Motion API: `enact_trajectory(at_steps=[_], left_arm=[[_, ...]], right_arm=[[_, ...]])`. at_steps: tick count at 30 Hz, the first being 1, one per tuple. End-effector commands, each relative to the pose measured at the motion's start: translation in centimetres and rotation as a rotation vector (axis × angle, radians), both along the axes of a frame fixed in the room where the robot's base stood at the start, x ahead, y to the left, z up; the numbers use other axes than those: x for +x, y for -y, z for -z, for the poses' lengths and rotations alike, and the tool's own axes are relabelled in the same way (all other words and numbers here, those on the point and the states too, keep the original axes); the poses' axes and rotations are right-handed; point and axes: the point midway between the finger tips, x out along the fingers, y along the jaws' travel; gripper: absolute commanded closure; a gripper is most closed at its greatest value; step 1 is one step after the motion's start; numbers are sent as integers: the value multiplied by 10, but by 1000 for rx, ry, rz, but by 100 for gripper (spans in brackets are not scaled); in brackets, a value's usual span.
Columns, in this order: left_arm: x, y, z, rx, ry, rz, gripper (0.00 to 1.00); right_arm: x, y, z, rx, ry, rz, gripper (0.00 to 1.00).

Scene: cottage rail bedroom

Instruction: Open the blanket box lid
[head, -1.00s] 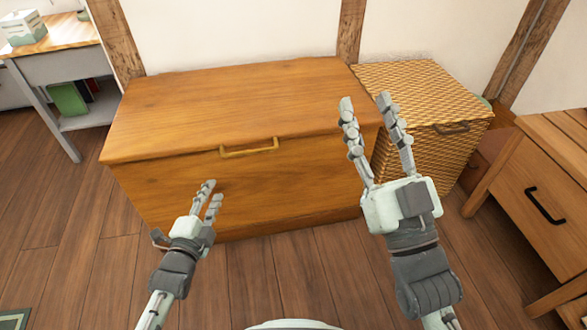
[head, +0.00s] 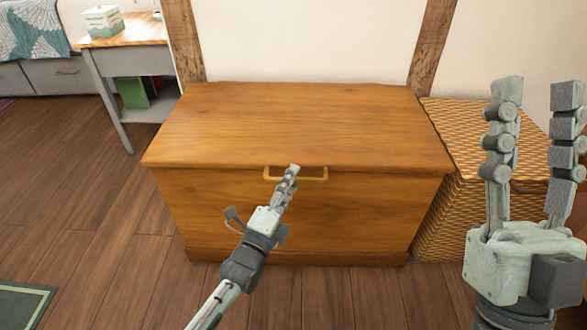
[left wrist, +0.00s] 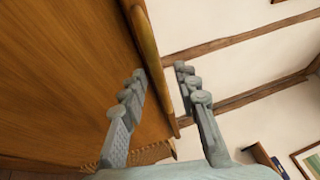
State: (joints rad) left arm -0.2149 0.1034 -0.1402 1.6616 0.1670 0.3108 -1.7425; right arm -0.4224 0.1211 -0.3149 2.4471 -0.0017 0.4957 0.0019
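The blanket box (head: 300,220) is a wide wooden chest against the wall. Its lid (head: 300,120) lies flat and closed. A brass-coloured handle (head: 312,179) is on the front, just under the lid's edge. My left gripper (head: 292,170) is at the left part of this handle and overlaps it in the head view. My right gripper (head: 535,90) is open and empty, raised at the right.
A woven wicker chest (head: 455,215) stands close to the box's right side. A small side table (head: 125,55) with a tissue box (head: 102,20) is at the left. The wooden floor (head: 90,190) is open at the left, with a green rug (head: 22,305).

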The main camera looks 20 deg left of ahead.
Motion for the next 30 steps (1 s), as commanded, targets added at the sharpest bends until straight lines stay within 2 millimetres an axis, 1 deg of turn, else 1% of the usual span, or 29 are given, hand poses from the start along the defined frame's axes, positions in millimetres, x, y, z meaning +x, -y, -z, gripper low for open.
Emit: enact_trajectory(at_steps=[12,14,20,30], left_arm=[[-1,3,-1,-1,-1,-1,69],[-1,3,-1,-1,-1,-1,75],[-1,3,-1,-1,-1,-1,100],[-1,3,-1,-1,-1,-1,100]], right_arm=[[0,0,0,0,0,0,60],[0,0,0,0,0,0,60],[0,0,0,0,0,0,60],[0,0,0,0,1,0,60]])
